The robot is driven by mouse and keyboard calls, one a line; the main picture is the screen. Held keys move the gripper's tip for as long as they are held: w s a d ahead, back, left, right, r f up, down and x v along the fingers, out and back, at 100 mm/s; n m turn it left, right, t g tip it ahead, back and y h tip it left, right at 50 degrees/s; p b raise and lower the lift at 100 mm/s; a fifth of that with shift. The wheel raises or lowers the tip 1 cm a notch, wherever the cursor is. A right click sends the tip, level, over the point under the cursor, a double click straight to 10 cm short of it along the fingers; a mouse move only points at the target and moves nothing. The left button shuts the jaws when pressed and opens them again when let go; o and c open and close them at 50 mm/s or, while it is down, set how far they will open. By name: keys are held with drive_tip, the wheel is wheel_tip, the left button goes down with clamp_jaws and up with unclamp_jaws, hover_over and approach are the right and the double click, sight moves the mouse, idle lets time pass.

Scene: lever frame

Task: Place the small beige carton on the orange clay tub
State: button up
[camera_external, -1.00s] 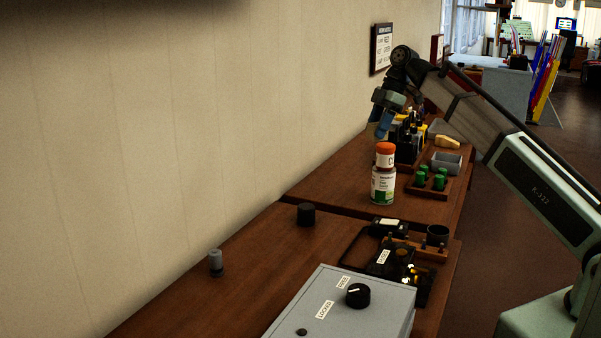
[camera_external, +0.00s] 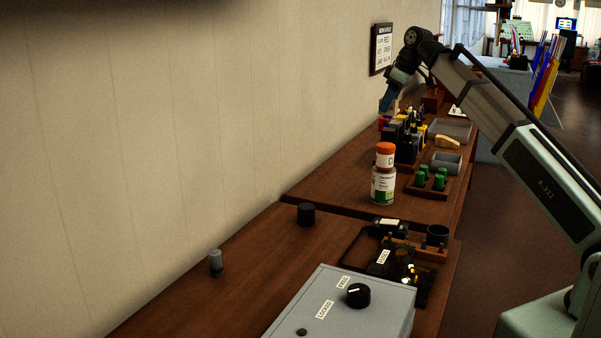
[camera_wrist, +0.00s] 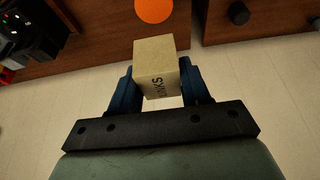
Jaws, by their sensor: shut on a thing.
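The small beige carton (camera_wrist: 155,58), with dark lettering on one face, sits between the blue fingers of my gripper (camera_wrist: 156,73) in the wrist view. My gripper is shut on it. In the external view my gripper (camera_external: 388,100) is raised near the wall, above and behind the orange clay tub (camera_external: 385,155); I cannot make out the carton there. The tub has an orange lid and a white label, and stands on a white and green can (camera_external: 383,186). In the wrist view the orange lid (camera_wrist: 153,9) shows at the top edge, beyond the carton and apart from it.
A rack of dark bottles (camera_external: 408,140) stands behind the tub. A tray with green cylinders (camera_external: 430,178) and a grey bin (camera_external: 446,162) are to its right. A grey control box (camera_external: 345,305) and a black knob (camera_external: 306,214) are nearer. The wall runs along the left.

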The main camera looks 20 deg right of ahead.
sight(396, 113)
drive_tip(key=shift+f, duration=4.7)
drive_tip(key=shift+f, duration=0.1)
drive_tip(key=o, duration=1.1)
drive_tip(key=v, duration=1.2)
